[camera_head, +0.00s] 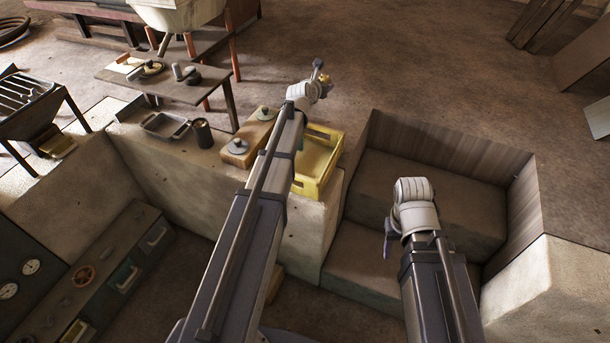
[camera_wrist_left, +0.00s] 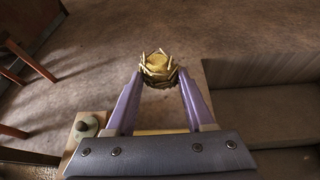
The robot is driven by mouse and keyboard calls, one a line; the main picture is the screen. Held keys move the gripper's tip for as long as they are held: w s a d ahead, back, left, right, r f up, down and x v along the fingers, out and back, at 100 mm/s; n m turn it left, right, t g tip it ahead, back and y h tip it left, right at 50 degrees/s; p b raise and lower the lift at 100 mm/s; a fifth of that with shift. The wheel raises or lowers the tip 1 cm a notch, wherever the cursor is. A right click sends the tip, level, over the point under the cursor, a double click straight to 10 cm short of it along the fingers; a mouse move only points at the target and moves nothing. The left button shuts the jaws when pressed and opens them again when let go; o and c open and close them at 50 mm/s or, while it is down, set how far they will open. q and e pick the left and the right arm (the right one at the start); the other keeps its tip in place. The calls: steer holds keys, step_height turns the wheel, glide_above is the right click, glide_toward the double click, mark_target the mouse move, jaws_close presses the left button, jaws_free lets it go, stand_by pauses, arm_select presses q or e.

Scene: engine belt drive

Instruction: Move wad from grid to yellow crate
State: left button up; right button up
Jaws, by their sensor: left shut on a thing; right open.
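A yellowish, rough wad (camera_wrist_left: 158,68) is between the fingertips of my left gripper (camera_wrist_left: 157,82) in the left wrist view. In the head view the wad (camera_head: 325,79) shows as a small yellow spot at the end of my left arm. My left gripper is shut on it and holds it up, beyond the yellow crate (camera_head: 329,172) in the picture. The crate sits on the concrete ledge, partly hidden by my left arm. My right gripper (camera_head: 387,238) is open over the sunken steps; its fingers are mostly hidden. The grid (camera_head: 22,90) is a barred rack at the far left.
Wooden blocks with round knobs (camera_head: 238,147) stand left of the crate. A dark cup (camera_head: 202,133) and a metal tray (camera_head: 166,125) are further left on the ledge. A small table (camera_head: 160,78) with parts stands behind.

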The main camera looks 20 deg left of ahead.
arm_select(q)
steer(key=s+d+f+m+h+b, duration=0.1)
steer(key=s+d+f+h+b, duration=0.15)
steer(key=s+d+f, duration=0.4)
steer(key=shift+y, duration=0.45)
steer(key=f+b, duration=0.1)
steer(key=b, duration=0.1)
steer(key=s+f+b, duration=0.1)
steer(key=f+b, duration=0.1)
steer(key=s+f+b, duration=0.1)
steer(key=b, duration=0.2)
steer(key=shift+s+f, duration=0.25)
steer(key=shift+f, duration=0.05)
arm_select(e)
step_height(320, 180, down, 11)
steer(key=shift+f, duration=0.15)
arm_select(q)
steer(key=shift+f, duration=0.1)
step_height(320, 180, down, 4)
steer(key=b, duration=0.4)
steer(key=shift+r, duration=0.25)
arm_select(e)
step_height(320, 180, down, 4)
steer(key=shift+r, duration=0.15)
arm_select(q)
steer(key=shift+s+f+b, duration=0.1)
steer(key=shift+f+b, duration=0.4)
arm_select(e)
steer(key=shift+f, duration=0.45)
steer(key=shift+s+f, duration=0.1)
